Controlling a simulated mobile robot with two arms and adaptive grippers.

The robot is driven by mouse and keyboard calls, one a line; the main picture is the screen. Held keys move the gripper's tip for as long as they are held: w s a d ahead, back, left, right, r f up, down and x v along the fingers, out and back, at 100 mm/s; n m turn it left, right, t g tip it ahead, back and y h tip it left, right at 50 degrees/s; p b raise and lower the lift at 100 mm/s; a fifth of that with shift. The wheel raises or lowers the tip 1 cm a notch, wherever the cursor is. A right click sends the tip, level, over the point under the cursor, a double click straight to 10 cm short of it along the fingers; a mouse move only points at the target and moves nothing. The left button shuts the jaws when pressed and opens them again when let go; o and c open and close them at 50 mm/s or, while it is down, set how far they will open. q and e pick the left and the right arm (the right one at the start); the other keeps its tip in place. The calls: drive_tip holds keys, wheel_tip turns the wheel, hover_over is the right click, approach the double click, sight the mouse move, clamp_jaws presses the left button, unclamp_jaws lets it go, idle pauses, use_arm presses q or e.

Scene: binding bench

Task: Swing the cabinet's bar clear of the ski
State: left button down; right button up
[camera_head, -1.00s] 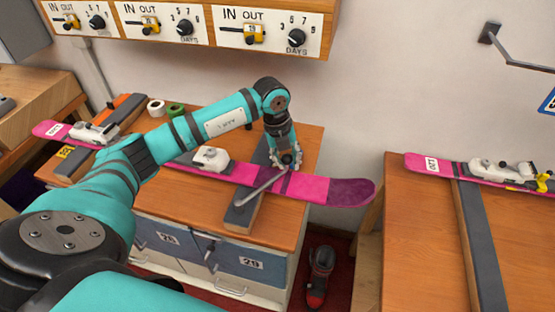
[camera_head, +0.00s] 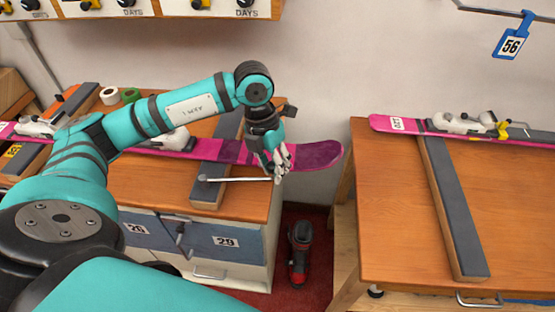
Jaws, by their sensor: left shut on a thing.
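The pink ski (camera_head: 312,156) lies across the cabinet top (camera_head: 150,187), its tip past the right edge. The thin metal bar (camera_head: 238,179) has its left end on the grey padded support (camera_head: 207,192). It points right, on the near side of the ski and roughly along it; a gap shows between most of the bar and the ski. My left gripper (camera_head: 277,174) is shut on the bar's right end, just in front of the ski near its tip. The gripper hides part of the ski edge and the bar's end. My right gripper is out of view.
A second bench (camera_head: 365,215) at the right holds another pink ski (camera_head: 390,123) and a long grey support (camera_head: 453,205). A dark boot (camera_head: 300,250) stands on the red floor between. A blue tag 56 (camera_head: 513,36) hangs from a wall bracket.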

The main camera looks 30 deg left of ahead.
use_arm(q)
drive_tip(key=shift+s+d+r+m+b, duration=0.2)
drive_tip(key=shift+s+d+m, duration=0.1)
drive_tip(key=shift+s+m, duration=0.2)
drive_tip(key=shift+s+d+r+m+b, duration=0.1)
drive_tip(key=shift+s+d+m+b, duration=0.15)
drive_tip(key=shift+s+m, duration=0.2)
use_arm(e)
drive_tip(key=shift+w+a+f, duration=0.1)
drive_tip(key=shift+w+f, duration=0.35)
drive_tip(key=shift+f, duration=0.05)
use_arm(q)
drive_tip(key=c, duration=1.5)
unclamp_jaws()
drive_tip(key=o, duration=0.5)
drive_tip(key=shift+s+d, duration=0.1)
drive_tip(key=shift+s, duration=0.25)
drive_tip(key=shift+o, duration=0.2)
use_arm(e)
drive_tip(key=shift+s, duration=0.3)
use_arm(q)
drive_tip(key=shift+w+f, duration=0.1)
